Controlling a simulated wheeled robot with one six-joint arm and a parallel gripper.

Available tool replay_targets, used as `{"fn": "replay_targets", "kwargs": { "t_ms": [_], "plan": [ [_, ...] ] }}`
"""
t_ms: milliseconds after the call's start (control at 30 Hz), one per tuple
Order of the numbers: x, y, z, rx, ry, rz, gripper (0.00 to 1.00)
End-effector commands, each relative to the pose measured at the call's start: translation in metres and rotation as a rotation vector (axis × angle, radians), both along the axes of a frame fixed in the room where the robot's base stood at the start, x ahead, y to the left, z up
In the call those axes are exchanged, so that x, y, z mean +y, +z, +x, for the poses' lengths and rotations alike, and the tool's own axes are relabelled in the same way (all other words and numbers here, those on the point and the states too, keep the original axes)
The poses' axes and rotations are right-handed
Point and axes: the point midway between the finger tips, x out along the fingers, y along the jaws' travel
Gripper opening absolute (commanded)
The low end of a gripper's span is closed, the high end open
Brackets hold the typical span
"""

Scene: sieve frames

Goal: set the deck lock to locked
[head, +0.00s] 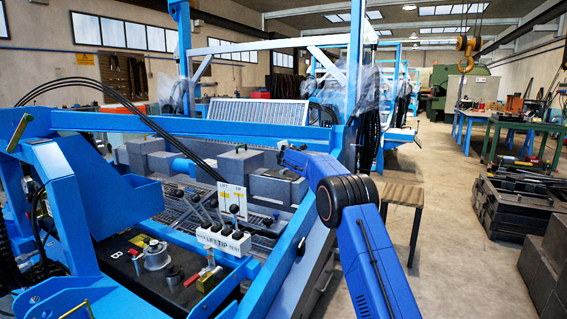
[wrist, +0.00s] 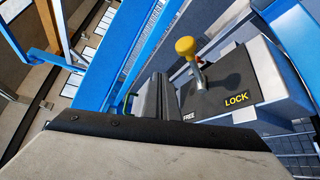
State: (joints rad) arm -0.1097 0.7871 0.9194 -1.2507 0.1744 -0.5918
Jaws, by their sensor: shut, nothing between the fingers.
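The deck lock shows in the wrist view as a grey box (wrist: 262,80) with a dark top plate marked FREE and LOCK. Its lever (wrist: 199,74) is a metal stem with a yellow knob (wrist: 186,48), tilted toward the upper left of the picture. The lever's base is partly in shadow, and I cannot tell for sure which setting it is at. My gripper (wrist: 157,98) is shut and empty, just left of the box and lever, with no clear contact. In the head view my arm reaches in from the lower right; I cannot make out the lock there.
Blue frame beams (head: 240,127) run around the machine in the head view. A white block with black-knobbed levers (head: 223,239), marked LIFT and TIP, stands near the middle. A blue beam (wrist: 117,80) passes left of my gripper in the wrist view.

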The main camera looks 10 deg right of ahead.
Motion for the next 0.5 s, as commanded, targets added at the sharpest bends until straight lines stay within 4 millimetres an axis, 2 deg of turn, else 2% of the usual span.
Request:
{"fn": "replay_targets", "kwargs": {
  "t_ms": [500],
  "plan": [
    [0.004,-0.008,-0.026,0.002,0.002,-0.001,0.0]
  ]
}}
